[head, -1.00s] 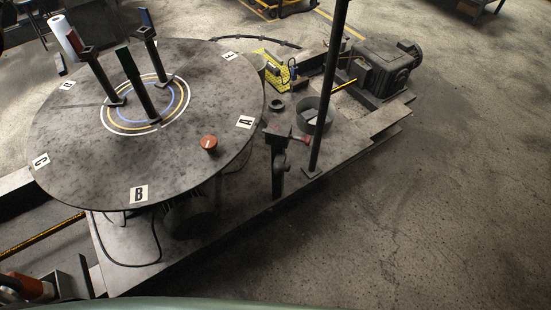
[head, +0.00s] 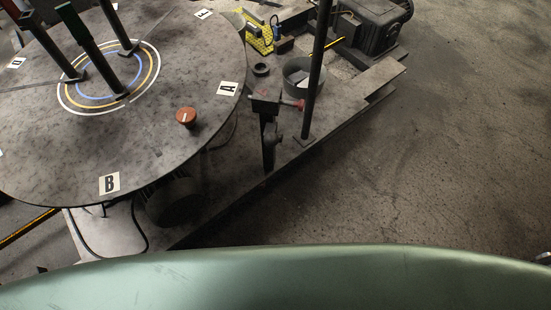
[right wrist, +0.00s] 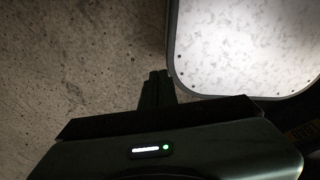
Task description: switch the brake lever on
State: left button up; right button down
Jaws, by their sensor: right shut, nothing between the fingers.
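A lever with a red grip (head: 291,103) sticks out to the right from a small dark box (head: 265,100) on an upright post, beside the round table. I take it for the brake lever; whether it is on or off I cannot tell. My right gripper (right wrist: 157,84) shows in the right wrist view with its fingers together and empty, over bare concrete. The lever is not in that wrist view. My left gripper is in neither view.
The round table (head: 150,150) carries several upright arms and an orange knob (head: 186,117). A tall dark pole (head: 318,70) stands just right of the lever, with a round bin (head: 298,75) behind. A motor (head: 375,25) sits far back. The concrete floor (head: 460,150) at right is clear.

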notch_tip(320, 180, down, 8)
jog(key=b, duration=0.6)
jog(key=shift+w+f+b, duration=0.15)
jog(key=shift+w+b, duration=0.05)
jog(key=shift+b, duration=0.2)
